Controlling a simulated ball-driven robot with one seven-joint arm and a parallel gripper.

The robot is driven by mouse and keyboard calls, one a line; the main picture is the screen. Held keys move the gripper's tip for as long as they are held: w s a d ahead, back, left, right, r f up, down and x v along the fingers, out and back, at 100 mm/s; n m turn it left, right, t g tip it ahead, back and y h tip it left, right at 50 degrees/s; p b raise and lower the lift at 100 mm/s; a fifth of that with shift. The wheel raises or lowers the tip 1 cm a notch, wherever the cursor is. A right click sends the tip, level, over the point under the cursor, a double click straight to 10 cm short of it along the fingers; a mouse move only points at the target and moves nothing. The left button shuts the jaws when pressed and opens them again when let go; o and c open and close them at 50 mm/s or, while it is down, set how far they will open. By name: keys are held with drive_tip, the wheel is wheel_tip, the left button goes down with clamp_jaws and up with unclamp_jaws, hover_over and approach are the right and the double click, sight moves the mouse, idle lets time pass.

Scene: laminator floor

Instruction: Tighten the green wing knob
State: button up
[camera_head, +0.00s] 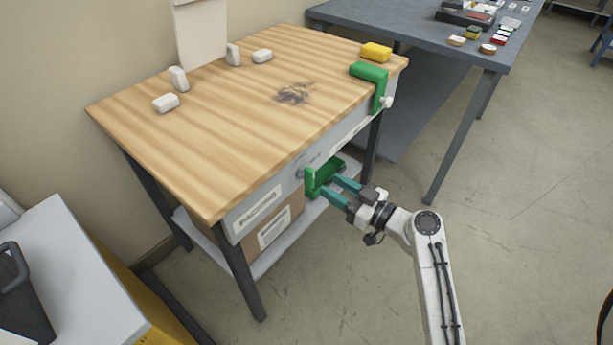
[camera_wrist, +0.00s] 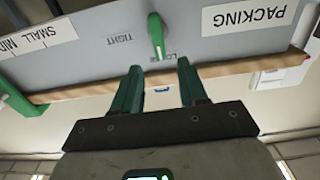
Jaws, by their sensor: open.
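In the wrist view the green wing knob (camera_wrist: 156,36) sits on the grey front panel (camera_wrist: 90,52) of the bench. Its wing stands nearly upright in the picture. A TIGHT mark is to its left, and a partly hidden mark starting with LO is just below right. My gripper (camera_wrist: 160,68) is open, its two fingers spread below the knob, which shows in the gap beyond the tips. In the head view my gripper (camera_head: 331,185) is at the bench front; green parts overlap there, so I cannot separate the knob or tell whether they touch.
The wooden bench top (camera_head: 190,135) carries several white blocks, a dark smudge and a yellow block (camera_head: 376,52). A green clamp (camera_head: 370,72) grips its right corner. A cardboard box (camera_head: 270,235) stands on the lower shelf.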

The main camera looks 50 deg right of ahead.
sight(314, 175)
drive_tip(key=w, duration=0.8)
drive_tip(key=shift+w+a+p, duration=0.1)
drive_tip(key=shift+p, duration=0.3)
drive_tip(key=shift+c, duration=0.3)
drive_tip(key=c, duration=0.7)
